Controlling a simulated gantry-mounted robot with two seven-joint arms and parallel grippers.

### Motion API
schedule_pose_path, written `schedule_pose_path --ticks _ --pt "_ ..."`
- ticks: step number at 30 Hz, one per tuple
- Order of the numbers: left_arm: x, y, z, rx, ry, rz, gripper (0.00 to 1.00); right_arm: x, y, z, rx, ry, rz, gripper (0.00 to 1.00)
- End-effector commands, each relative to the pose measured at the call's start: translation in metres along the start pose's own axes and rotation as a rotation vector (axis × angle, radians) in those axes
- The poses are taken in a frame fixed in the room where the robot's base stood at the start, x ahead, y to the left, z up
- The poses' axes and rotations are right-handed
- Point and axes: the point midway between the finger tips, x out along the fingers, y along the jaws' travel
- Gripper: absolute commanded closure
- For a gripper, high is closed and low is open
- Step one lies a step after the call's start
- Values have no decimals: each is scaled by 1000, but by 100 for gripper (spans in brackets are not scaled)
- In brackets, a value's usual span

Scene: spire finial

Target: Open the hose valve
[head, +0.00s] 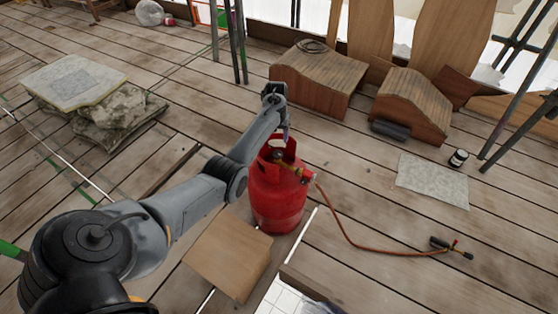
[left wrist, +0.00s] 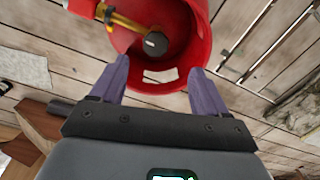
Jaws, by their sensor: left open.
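A red gas cylinder (head: 277,205) stands upright on the plank floor in the middle of the head view. Its red collar (left wrist: 168,85) fills the top of the left wrist view. Inside the collar is a dark round knob (left wrist: 155,43) with a brass fitting (left wrist: 122,22) running off to the left. An orange hose (head: 347,236) runs from the cylinder to a torch (head: 452,247) on the floor. My left gripper (left wrist: 158,70) is open over the collar, its purple fingertips on either side of the near rim, with the knob beyond them. My right gripper is out of view.
Wooden curved blocks (head: 318,79) stand behind. A grey sheet (head: 432,180) and small jar (head: 458,158) lie right. Stone slabs (head: 115,118) lie left. Scaffold poles (head: 237,45) rise behind. Floor around the hose is mostly clear.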

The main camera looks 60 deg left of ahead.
Motion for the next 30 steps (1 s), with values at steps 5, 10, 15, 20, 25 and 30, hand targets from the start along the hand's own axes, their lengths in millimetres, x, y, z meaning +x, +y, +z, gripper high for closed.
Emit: schedule_pose_path --ticks 5,10,15,20,25,30 --pt "7 5 -6 1 14 12 25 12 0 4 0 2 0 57" --pt "29 6 -5 1 12 13 25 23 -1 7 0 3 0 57" --pt "58 6 -6 1 13 13 25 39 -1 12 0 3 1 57" --pt "82 6 -6 1 14 12 25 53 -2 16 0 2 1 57" --pt "98 6 -7 1 14 12 25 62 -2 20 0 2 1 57" --pt "105 6 -7 1 14 12 25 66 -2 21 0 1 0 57"
